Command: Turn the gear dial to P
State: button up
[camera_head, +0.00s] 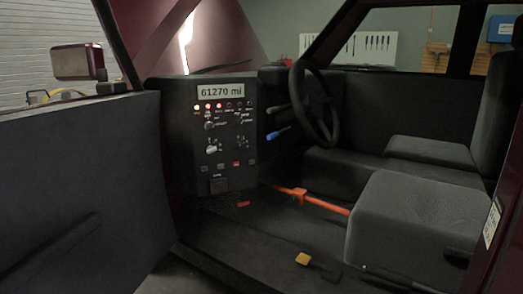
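A dark control panel (183,160) stands left of the steering wheel inside an open vehicle cab. My gripper is not in view.
An open door (75,190) with a mirror stands at left. The steering wheel (316,105) and a blue-tipped lever (278,134) are right of the panel. An orange bar (325,203) and yellow pedal (303,259) are low down. A grey seat (415,220) fills the right.

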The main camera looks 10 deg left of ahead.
aim_at(210, 149)
jog(key=z, duration=1.95)
jog(key=k, duration=1.3)
jog(key=u, duration=1.4)
jog(key=i, duration=0.5)
jog(key=u, duration=0.05)
